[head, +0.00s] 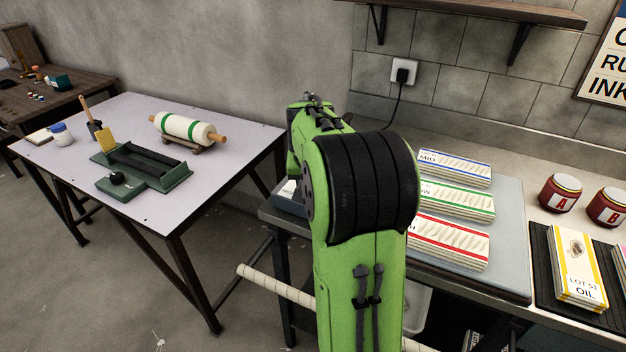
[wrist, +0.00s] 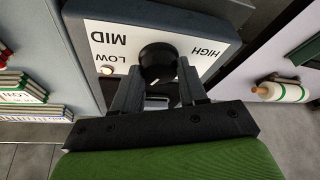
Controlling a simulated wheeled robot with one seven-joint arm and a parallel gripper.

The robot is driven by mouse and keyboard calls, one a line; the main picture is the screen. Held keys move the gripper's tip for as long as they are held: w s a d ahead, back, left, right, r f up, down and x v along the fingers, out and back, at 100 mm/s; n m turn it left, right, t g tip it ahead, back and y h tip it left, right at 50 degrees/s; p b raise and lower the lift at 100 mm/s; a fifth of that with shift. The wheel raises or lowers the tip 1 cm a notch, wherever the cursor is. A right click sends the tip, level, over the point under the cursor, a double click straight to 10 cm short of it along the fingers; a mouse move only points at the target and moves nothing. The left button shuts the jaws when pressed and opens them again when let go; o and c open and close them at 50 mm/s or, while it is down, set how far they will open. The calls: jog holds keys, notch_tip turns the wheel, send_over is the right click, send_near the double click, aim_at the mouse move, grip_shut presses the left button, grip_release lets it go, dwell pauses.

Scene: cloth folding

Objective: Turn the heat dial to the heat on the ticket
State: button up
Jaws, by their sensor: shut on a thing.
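The heat dial (wrist: 157,58) is a round black knob on a white panel (wrist: 98,40) in the wrist view. The panel reads LOW at left, MID at upper left and HIGH at right, with the words turned over. My gripper (wrist: 158,78) has a finger on each side of the knob and is shut on it. A small pale mark shows near the knob's lower edge; I cannot tell which word it points to. In the head view my arm hides the gripper and most of the dark heater box (head: 288,197). I cannot make out a ticket.
Packs with blue, green and red stripes (head: 447,243) lie on a grey board right of my arm. Red jars (head: 560,193) and an oil pack (head: 577,268) stand farther right. A separate table (head: 235,130) at left holds a roller (head: 187,128) and a green tray (head: 140,168).

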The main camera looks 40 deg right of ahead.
jog(key=m+p, duration=0.1)
jog(key=m, duration=0.1)
jog(key=m+g+p, duration=0.1)
jog(key=m, duration=0.1)
jog(key=shift+w+a+r+m+g+h, duration=0.1)
jog(key=shift+w+a+m+g+h, duration=0.05)
jog(key=shift+m+g+h, duration=0.2)
jog(key=shift+w+m+g+h+p, duration=0.15)
jog(key=shift+m+g+p, duration=0.45)
jog(key=shift+m, duration=0.65)
jog(key=shift+m+g+h+p, duration=0.1)
jog(key=shift+m+g+p, duration=0.25)
jog(key=shift+m+p, duration=0.65)
jog(key=shift+m, duration=0.3)
jog(key=o, duration=1)
jog(key=shift+o, duration=0.2)
jog(key=p+v, duration=0.6)
jog(key=v, duration=0.9)
jog(key=shift+r, duration=0.3)
